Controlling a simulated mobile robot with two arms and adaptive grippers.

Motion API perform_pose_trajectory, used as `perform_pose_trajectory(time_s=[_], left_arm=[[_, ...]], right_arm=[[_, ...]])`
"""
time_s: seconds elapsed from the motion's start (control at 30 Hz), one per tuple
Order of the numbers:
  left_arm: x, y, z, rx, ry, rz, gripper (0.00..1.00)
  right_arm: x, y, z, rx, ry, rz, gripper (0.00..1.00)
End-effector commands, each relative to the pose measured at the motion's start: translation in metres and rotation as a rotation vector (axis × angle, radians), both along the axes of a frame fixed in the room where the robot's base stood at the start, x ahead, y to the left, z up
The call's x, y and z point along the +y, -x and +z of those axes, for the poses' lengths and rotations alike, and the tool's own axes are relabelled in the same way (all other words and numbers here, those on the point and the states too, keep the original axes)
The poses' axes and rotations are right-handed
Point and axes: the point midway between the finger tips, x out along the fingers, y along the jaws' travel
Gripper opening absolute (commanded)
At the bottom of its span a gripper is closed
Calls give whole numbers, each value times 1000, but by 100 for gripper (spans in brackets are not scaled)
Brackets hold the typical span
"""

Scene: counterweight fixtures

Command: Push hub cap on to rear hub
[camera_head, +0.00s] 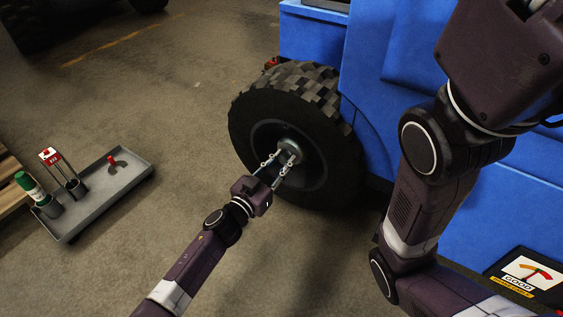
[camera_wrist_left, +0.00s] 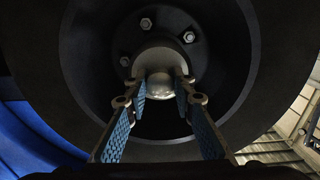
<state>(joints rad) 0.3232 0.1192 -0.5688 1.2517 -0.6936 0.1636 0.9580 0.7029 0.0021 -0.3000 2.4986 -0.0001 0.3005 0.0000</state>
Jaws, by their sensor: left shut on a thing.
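The rear wheel (camera_head: 250,120) has a black knobbly tyre and a dark rim, on the blue vehicle. The hub (camera_head: 291,146) stands out from the rim's middle. My left gripper (camera_head: 285,162) reaches up to it from below. In the left wrist view, my left gripper's blue-padded fingers (camera_wrist_left: 161,90) are shut on the hub cap (camera_wrist_left: 160,87), a shiny rounded grey piece. It sits in line with the grey hub (camera_wrist_left: 158,58) and appears to be against it. I cannot tell how far on it is. Wheel nuts (camera_wrist_left: 146,23) surround the hub. My right gripper is out of view.
A grey tray (camera_head: 110,190) lies on the floor at the left, carrying a green-capped bottle (camera_head: 26,184), a red-and-white item (camera_head: 50,157) and a red piece (camera_head: 112,159). A gauge sign (camera_head: 528,273) is at the lower right. My right arm fills the right side before the blue body (camera_head: 390,50).

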Motion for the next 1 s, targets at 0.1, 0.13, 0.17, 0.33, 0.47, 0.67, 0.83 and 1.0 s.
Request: perform_pose_trajectory(time_s=[0.1,0.13,0.17,0.33,0.47,0.67,0.83,1.0], left_arm=[[0,0,1,-1,1,-1,0],[0,0,1,-1,1,-1,0],[0,0,1,-1,1,-1,0],[0,0,1,0,2,0,0],[0,0,0,0,1,-1,0],[0,0,0,-1,1,-1,0],[-1,-1,0,-1,1,-1,32],[-1,-1,0,-1,1,0,44]], right_arm=[[0,0,0,0,0,0,39],[0,0,0,-1,0,0,39],[0,1,1,-1,0,0,39],[0,1,4,-1,-1,1,39],[-1,0,3,2,-2,2,39],[-1,-1,2,4,-2,3,39],[-1,-1,2,4,-2,3,39],[-1,-1,2,4,-2,3,39]])
